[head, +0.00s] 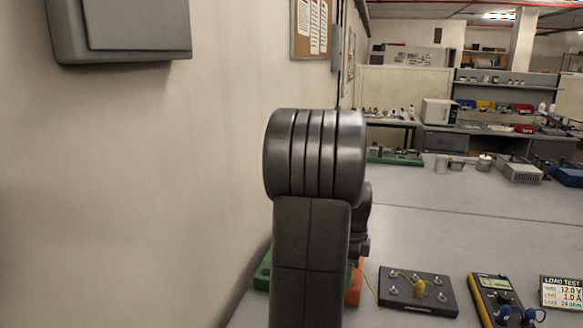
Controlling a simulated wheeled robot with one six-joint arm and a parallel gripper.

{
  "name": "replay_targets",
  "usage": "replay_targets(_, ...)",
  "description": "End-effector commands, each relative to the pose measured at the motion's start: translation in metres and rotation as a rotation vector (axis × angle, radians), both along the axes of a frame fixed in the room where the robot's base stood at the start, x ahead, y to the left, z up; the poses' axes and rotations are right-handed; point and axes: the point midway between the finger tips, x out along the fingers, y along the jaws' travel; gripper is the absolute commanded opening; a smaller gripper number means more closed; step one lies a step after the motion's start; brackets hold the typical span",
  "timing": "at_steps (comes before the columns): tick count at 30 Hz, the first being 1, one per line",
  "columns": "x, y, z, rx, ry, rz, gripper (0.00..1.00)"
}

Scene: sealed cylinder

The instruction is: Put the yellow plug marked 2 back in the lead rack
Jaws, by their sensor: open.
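A yellow plug (421,289) sits on a black terminal box (440,306) with several metal posts, at the lower right of my arm. No number can be read on it. A thin yellow lead runs over the box, and a piece of yellow lead shows at its left edge. I cannot make out the lead rack for certain; a green object (262,273) partly behind my arm and an orange piece (354,287) beside it are mostly hidden. My arm fills the middle of the picture and hides my gripper's fingers.
A yellow multimeter (494,299) with blue plugs near it and a load test card (562,292) stand to the right. A wall runs close along the left. Farther back are a green board (395,157) and a grey box (522,172). The middle bench is clear.

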Motion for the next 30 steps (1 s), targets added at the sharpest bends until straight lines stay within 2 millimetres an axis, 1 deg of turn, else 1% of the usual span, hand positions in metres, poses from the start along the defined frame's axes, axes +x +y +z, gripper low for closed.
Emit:
replay_targets(24, 0.0002, -0.0001, -0.0002, 0.000, 0.000, 0.000, 0.44)
replay_targets(25, 0.0002, -0.0001, -0.0002, 0.000, 0.000, 0.000, 0.42)
replay_targets(26, 0.0002, -0.0001, -0.0002, 0.000, 0.000, 0.000, 0.36)
replay_targets(30, 0.0002, -0.0001, -0.0002, 0.000, 0.000, 0.000, 0.08)
